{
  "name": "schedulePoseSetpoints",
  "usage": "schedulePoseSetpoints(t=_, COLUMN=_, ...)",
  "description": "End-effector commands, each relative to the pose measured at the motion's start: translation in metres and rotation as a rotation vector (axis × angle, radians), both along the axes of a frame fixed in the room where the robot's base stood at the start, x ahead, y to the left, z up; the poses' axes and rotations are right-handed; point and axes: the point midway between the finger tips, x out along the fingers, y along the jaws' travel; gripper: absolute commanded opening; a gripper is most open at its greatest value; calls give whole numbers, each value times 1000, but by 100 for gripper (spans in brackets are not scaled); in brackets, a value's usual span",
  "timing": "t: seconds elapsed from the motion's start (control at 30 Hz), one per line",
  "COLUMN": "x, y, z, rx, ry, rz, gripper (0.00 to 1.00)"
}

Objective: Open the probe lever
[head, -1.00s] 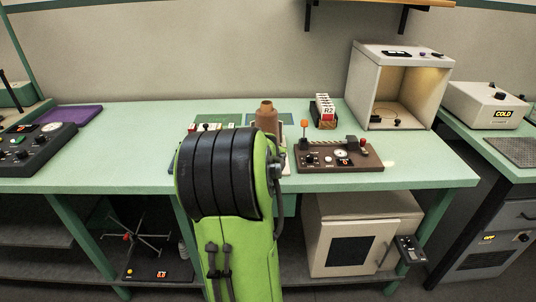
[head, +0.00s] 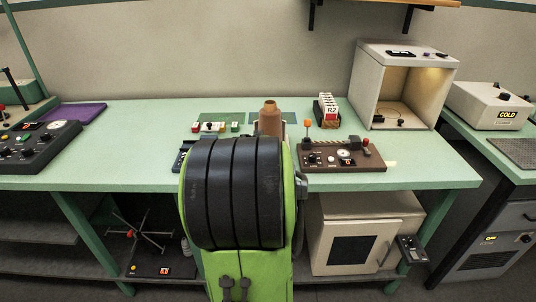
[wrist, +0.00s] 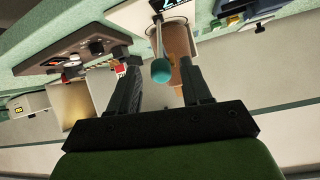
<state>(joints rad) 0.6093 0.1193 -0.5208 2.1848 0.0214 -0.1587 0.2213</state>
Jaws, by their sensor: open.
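A lever with a teal ball knob (wrist: 161,70) on a thin metal rod comes off a white unit (wrist: 138,14) with a dark display in the wrist view. My gripper (wrist: 160,63) is open, and the knob shows between its two dark fingers with a gap on both sides. I cannot tell how far off the knob is in depth. In the head view my arm hides the gripper, the teal knob and most of the white unit.
An open-fronted cabinet (head: 378,52) is at the back right.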

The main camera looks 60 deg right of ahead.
Motion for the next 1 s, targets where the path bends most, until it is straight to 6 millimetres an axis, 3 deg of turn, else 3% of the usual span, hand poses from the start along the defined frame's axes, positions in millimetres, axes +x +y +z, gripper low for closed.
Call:
schedulePoseSetpoints(t=0.03, x=-3, y=13, z=13, rx=0, ry=-5, rz=5, gripper=48)
schedulePoseSetpoints(t=0.2, x=-19, y=52, z=38, rx=2, ry=-4, rz=7, gripper=48)
schedulePoseSetpoints(t=0.4, x=-31, y=80, z=55, rx=3, ry=0, rz=4, gripper=48)
schedulePoseSetpoints(t=1.0, x=-34, y=85, z=56, rx=3, ry=3, rz=0, gripper=48)
